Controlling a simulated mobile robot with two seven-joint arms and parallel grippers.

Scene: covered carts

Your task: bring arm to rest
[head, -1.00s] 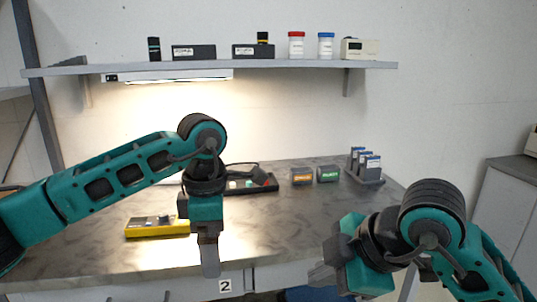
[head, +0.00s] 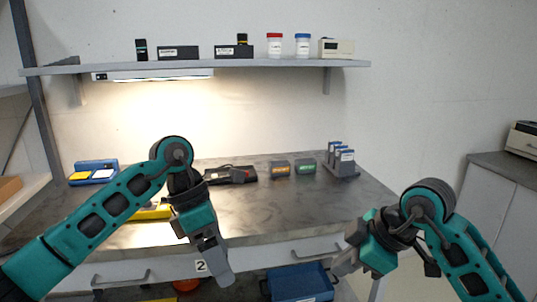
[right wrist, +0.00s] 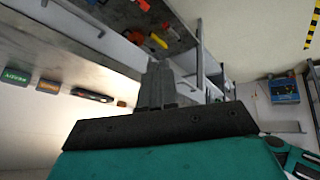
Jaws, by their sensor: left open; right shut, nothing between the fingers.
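My left gripper (head: 213,262) hangs in front of the workbench's front edge in the head view, pointing down, with nothing seen in it. Its fingers overlap in this view, but the jaws are open. My right gripper (head: 345,262) is off the bench's right front corner, pointing left and down. It is shut and empty, and its fingers also show in the right wrist view (right wrist: 155,85). The workbench (head: 290,205) stands ahead with drawers below its top.
A yellow device (head: 150,212) lies partly behind my left arm. A black tray (head: 235,175), small orange and green-labelled boxes (head: 305,166) and a rack (head: 342,165) stand toward the back. A blue bin (head: 300,283) is under the bench. The shelf (head: 290,63) holds jars and boxes.

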